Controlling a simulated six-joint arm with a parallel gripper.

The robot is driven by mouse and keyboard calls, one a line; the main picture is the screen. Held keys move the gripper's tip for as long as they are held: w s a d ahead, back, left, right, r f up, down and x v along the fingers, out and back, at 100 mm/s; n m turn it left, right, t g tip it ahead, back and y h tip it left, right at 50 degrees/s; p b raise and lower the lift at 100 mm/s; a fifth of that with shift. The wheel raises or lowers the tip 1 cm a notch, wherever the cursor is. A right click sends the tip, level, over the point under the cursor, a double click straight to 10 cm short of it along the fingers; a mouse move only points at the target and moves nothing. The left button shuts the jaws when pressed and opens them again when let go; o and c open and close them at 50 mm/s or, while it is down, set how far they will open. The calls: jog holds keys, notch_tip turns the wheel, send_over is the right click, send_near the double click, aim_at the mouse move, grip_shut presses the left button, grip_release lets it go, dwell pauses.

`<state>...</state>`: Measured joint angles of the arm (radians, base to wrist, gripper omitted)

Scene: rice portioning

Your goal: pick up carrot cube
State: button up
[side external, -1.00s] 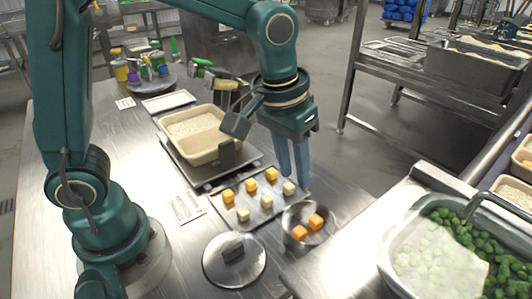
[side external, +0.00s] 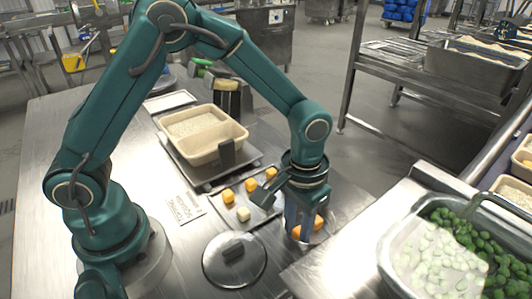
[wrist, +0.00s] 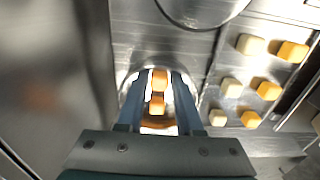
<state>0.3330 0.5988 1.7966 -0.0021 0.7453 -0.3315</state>
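Two orange carrot cubes (wrist: 159,79) (wrist: 157,104) lie in a small round metal bowl (wrist: 127,84), one behind the other in the wrist view. My gripper (side external: 303,232) is low over the bowl, pointing down. In the wrist view its two blue fingers stand apart, one on each side of the cubes (wrist: 158,92). I see no clear contact with either cube. In the side view the fingers hide much of the bowl, and orange shows beside them (side external: 318,222). How deep the fingertips reach is unclear.
A metal tray (side external: 262,222) beside the bowl holds several yellow-orange and pale cubes. A round lid (side external: 234,260) lies in front. A rice container (side external: 202,150) stands behind. A metal ledge (side external: 330,268) and a pan of green vegetables (side external: 400,265) are to the right.

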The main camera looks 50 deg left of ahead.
grip_shut()
jog(key=shift+r, duration=0.1)
